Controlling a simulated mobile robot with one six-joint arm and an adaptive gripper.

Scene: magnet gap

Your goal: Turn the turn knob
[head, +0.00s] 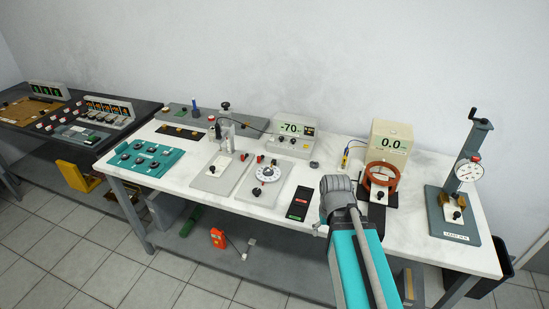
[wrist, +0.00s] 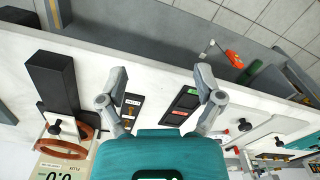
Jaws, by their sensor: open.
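Several knobs are in view, and I cannot tell which one is the turn knob. In the head view, a round white dial (head: 268,173) sits on a grey plate, with a small black knob (head: 257,192) in front of it. Another black knob (head: 379,195) stands in front of the copper-coloured coil; it also shows in the wrist view (wrist: 55,129). A further black knob (head: 457,215) is on the right-hand stand. My gripper (wrist: 159,78) is open and empty above the table's front part, its fingers apart over two dark panels.
A black panel with green and red marks (head: 299,203) lies left of my arm. The white table (head: 225,205) also carries a teal switch panel (head: 145,158), a -70 meter (head: 295,134), a 0.0 display box (head: 390,141) and a tall crank stand (head: 471,150). Bare tabletop lies right of the coil.

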